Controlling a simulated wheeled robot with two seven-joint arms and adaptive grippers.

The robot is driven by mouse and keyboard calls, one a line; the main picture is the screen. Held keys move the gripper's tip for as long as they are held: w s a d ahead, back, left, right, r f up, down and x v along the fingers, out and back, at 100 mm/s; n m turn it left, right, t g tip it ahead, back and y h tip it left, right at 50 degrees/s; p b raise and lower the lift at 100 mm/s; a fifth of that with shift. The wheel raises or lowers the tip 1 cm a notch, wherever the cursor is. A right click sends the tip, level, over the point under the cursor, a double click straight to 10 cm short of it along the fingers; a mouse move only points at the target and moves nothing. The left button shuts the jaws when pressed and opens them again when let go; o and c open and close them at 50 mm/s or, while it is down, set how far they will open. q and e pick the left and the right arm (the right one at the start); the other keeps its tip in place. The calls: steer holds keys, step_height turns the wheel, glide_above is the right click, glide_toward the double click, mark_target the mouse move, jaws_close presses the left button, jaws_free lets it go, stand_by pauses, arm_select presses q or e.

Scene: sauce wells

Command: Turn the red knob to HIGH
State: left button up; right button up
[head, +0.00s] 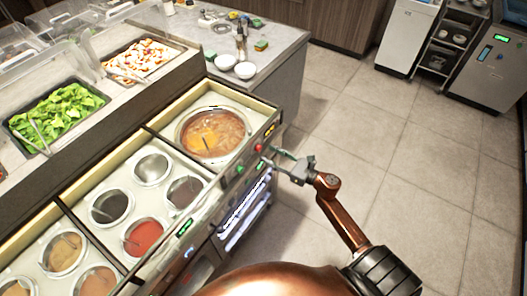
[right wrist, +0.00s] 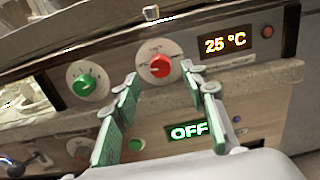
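The red knob (right wrist: 160,66) sits on a round white dial on the front panel of the counter. It shows small in the head view (head: 258,148). Its pointer direction and the dial's lettering are too small to read. My right gripper (right wrist: 159,74) is open in front of the panel. Its two green-padded fingers stand apart, with their tips to the left and right of the red knob. I cannot tell whether they touch it. In the head view, the right gripper (head: 273,157) reaches the panel from the right. My left gripper is not in view.
A green knob (right wrist: 84,85) is left of the red one. An orange display (right wrist: 226,43) reads 25 °C; a green display (right wrist: 189,130) below reads OFF. A round pot of brown soup (head: 211,134) sits behind the panel. The tiled floor (head: 370,130) at right is clear.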

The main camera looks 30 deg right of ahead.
mark_target(258, 148)
steer(key=shift+x, duration=1.75)
jaws_close()
